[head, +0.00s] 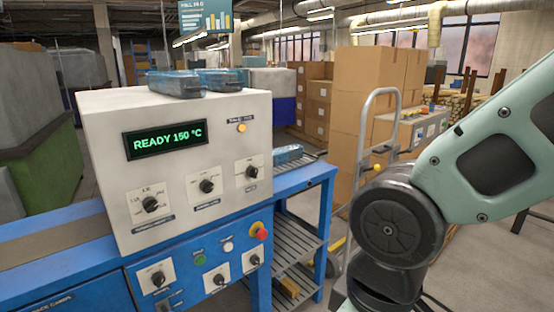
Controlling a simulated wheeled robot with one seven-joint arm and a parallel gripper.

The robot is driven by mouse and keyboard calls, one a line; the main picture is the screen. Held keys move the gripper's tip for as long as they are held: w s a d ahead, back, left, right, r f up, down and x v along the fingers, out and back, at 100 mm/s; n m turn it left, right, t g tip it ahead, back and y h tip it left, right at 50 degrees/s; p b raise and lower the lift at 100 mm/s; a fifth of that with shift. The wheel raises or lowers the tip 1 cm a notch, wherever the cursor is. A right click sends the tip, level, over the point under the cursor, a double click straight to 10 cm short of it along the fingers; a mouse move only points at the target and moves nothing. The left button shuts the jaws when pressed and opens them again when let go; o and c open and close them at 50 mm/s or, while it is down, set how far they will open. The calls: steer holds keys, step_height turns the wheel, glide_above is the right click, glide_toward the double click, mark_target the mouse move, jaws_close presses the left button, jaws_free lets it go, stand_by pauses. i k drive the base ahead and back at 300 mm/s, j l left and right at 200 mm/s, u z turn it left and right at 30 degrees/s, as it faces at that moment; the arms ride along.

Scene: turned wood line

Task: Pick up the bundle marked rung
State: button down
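No mark reading "rung" can be read in the head view. Two clear blue-wrapped packs, a left one (176,84) and a right one (228,77), lie on top of the white control box. A third blue-wrapped pack (287,154) lies on the slatted roller surface behind the box. Yellowish wooden pieces (288,287) lie low under the blue frame, partly hidden. I cannot tell which, if any, is the rung bundle. My arm fills the right side, and my gripper is out of view.
The white control box (108,205) reads "READY 150 °C" and stands on a blue machine (205,262) close in front. A hand truck (361,150) and stacked cartons (366,75) stand behind. A cart with wood stock (452,102) is at the right. Some floor shows lower right.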

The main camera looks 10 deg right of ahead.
mark_target(289, 154)
steer(key=i+l+u, duration=0.15)
steer(key=i+l, duration=0.55)
steer(key=i+l+u, duration=0.15)
steer(key=i+l, duration=0.6)
steer(key=i+l+u, duration=0.15)
steer(key=i+l, duration=0.65)
